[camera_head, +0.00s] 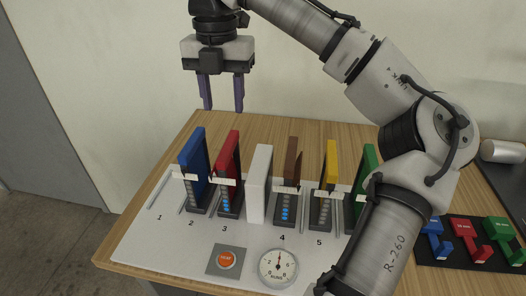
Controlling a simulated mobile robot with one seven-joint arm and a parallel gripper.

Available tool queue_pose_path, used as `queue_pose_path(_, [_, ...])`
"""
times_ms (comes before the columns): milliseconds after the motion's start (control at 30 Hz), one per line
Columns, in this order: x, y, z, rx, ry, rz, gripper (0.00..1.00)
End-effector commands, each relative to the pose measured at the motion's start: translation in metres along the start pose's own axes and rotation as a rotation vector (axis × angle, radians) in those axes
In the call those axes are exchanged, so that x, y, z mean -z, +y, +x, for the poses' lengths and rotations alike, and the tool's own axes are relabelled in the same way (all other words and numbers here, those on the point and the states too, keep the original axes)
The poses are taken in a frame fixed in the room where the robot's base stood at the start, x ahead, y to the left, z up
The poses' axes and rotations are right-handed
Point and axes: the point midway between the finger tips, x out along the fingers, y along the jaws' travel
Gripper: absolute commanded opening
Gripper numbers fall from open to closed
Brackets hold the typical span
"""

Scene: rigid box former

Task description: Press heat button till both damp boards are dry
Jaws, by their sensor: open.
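My gripper (223,92) is open and empty, pointing down above the back left part of the table. It is well above the boards. Upright boards stand in a row on the white base plate (143,232): blue (194,149), red (228,158), white (259,183), brown (291,159), yellow (327,166) and green (368,170). My arm partly hides the green board.
A round dial gauge (278,267) lies right of the button. Blue, red and green gauge pieces (467,231) lie on a black mat at right. A silver cylinder (502,151) lies behind them. The wooden table (152,158) is clear at back left.

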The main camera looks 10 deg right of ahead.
Motion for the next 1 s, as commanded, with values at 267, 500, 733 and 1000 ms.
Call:
queue_pose_path(267, [0.0, 0.0, 0.0001, 0.0, 0.0, 0.0, 0.43])
queue_pose_path(500, [0.0, 0.0, 0.0001, 0.0, 0.0, 0.0, 0.26])
queue_pose_path(733, [0.0, 0.0, 0.0001, 0.0, 0.0, 0.0, 0.0])
queue_pose_path(1000, [0.0, 0.0001, 0.0001, 0.0, 0.0, 0.0, 0.0])
